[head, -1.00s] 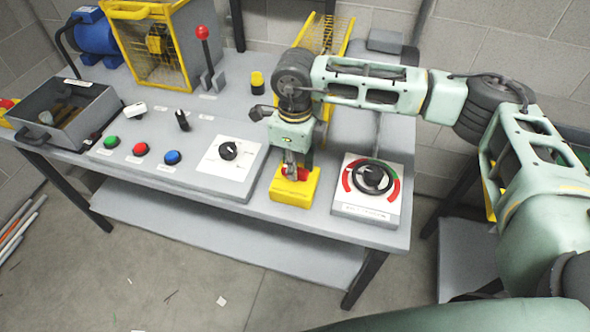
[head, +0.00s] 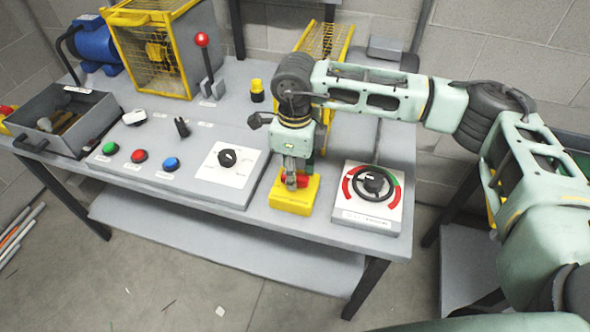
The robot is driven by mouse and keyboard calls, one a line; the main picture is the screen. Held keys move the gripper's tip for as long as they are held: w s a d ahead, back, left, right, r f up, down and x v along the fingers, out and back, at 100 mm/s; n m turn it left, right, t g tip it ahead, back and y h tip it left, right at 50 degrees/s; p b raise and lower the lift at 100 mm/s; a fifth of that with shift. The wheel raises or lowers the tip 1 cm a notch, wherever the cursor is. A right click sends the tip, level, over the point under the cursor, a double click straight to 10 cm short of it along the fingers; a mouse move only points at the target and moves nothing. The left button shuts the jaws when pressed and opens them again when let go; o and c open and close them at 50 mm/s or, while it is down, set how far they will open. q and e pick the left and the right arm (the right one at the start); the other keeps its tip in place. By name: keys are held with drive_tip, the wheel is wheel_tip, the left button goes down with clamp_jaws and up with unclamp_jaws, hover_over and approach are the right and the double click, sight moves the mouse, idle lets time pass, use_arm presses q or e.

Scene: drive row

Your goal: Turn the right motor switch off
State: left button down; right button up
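The right motor switch is a yellow box (head: 294,201) with a red handle (head: 301,181) on top, at the front edge of the bench. My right gripper (head: 291,184) points down onto it. Its fingers are at the red handle and hide part of it. I cannot tell whether the fingers are closed on the handle or only beside it. The handle's exact angle is too small and covered to read. My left gripper is out of view.
A black handwheel (head: 373,184) on a white plate stands just right of the switch. A black rotary knob (head: 227,158) on a grey panel is to the left, with coloured buttons. A red-knobbed lever (head: 203,40) and a yellow mesh cage (head: 150,50) stand behind.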

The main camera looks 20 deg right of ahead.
drive_tip(key=shift+r, duration=0.15)
wheel_tip(320, 180, up, 12)
idle(0.6)
drive_tip(key=shift+f, duration=0.25)
